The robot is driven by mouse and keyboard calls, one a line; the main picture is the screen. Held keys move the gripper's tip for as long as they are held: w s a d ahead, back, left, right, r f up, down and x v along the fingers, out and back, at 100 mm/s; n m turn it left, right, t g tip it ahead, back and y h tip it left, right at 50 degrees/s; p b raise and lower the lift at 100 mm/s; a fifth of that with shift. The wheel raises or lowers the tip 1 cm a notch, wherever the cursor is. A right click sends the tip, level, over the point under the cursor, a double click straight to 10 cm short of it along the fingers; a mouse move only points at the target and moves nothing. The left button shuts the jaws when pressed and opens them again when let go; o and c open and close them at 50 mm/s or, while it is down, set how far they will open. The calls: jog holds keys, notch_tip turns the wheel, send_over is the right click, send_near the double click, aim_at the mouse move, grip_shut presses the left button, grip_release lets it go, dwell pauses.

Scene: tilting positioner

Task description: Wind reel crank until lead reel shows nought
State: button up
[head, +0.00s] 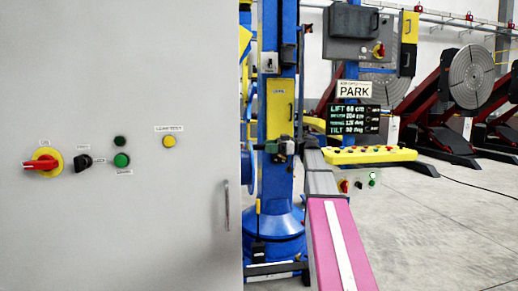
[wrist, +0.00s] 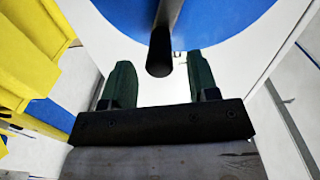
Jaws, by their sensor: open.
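My gripper (wrist: 159,62) is open in the wrist view, its two dark green fingers apart with nothing between their pads. A dark round bar (wrist: 163,45), which looks like the crank's handle, points down from the top, its end just beyond the gap between the fingertips. I cannot tell whether it touches them. Behind it is a large blue disc (wrist: 225,22), likely the reel. In the head view my gripper (head: 283,148) is small in front of the blue column, and a blue curved rim (head: 250,175) shows beside the cabinet edge. No lead-reel reading is legible.
A grey cabinet (head: 120,230) with switches fills the left. A blue column (head: 279,185) with a yellow door stands behind my gripper. A yellow button panel (head: 370,155) and a display (head: 342,120) are to the right. Yellow parts (wrist: 30,50) lie left in the wrist view. Right floor is largely open.

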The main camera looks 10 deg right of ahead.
aim_at(258, 147)
jog(key=shift+w+a, duration=0.1)
jog(key=shift+a, duration=2.05)
grip_shut()
jog(key=shift+a, duration=0.1)
